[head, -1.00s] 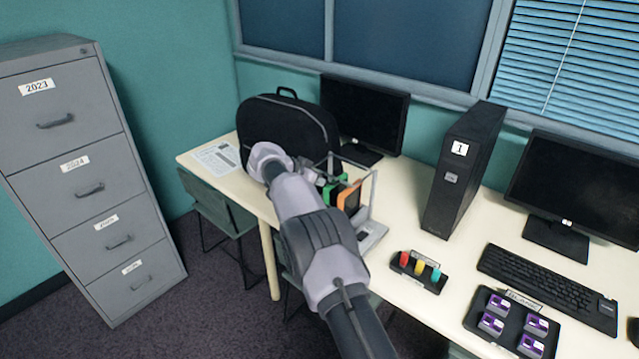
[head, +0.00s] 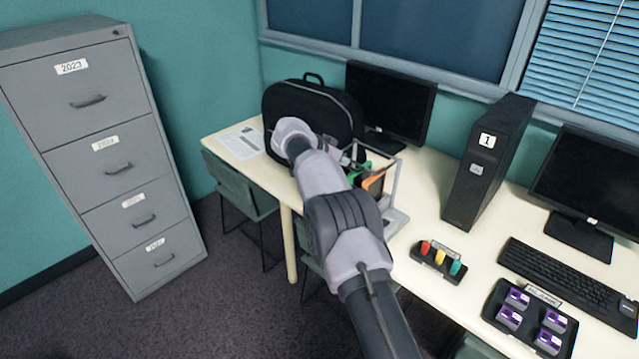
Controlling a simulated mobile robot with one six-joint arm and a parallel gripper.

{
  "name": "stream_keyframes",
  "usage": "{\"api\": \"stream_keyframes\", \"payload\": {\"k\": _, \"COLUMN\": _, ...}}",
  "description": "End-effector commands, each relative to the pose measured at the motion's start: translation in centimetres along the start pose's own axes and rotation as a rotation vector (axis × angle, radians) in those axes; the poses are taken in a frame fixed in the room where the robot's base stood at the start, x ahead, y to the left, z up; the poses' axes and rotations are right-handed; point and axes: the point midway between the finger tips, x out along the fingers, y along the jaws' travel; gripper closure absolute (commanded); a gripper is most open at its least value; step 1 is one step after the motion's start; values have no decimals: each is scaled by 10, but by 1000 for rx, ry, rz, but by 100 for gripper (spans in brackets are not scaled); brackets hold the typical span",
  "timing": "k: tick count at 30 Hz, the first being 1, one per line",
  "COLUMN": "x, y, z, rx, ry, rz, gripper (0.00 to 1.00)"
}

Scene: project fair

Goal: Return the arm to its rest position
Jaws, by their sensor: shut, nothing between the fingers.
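My arm (head: 344,218) reaches from the bottom edge up and left over the front edge of the desk. Its pale rounded joint (head: 296,137) shows in front of the black bag (head: 315,115). No held object is visible.
Behind the arm, a grey frame (head: 394,188) stands by green and orange items, partly hidden. A computer tower (head: 483,170), a tray of coloured pieces (head: 437,262) and a keyboard (head: 568,283) are on the desk. A filing cabinet (head: 106,160) stands left; chairs are below the desk.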

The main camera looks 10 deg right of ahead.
Motion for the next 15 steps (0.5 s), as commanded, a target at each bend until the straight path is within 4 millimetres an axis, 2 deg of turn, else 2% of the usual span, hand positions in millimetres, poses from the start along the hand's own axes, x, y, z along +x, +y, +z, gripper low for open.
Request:
{"api": "stream_keyframes", "payload": {"k": 1, "x": -5, "y": -1, "z": 21, "rx": -15, "ry": -5, "rz": -1, "gripper": 100}}
{"api": "stream_keyframes", "payload": {"k": 6, "x": -25, "y": -2, "z": 62, "rx": -13, "ry": -2, "rz": -4, "gripper": 100}}
{"api": "stream_keyframes", "payload": {"k": 10, "x": -33, "y": -2, "z": 82, "rx": -10, "ry": 0, "rz": -5, "gripper": 100}}
{"api": "stream_keyframes", "payload": {"k": 15, "x": -35, "y": -1, "z": 90, "rx": -8, "ry": 0, "rz": -5, "gripper": 100}}
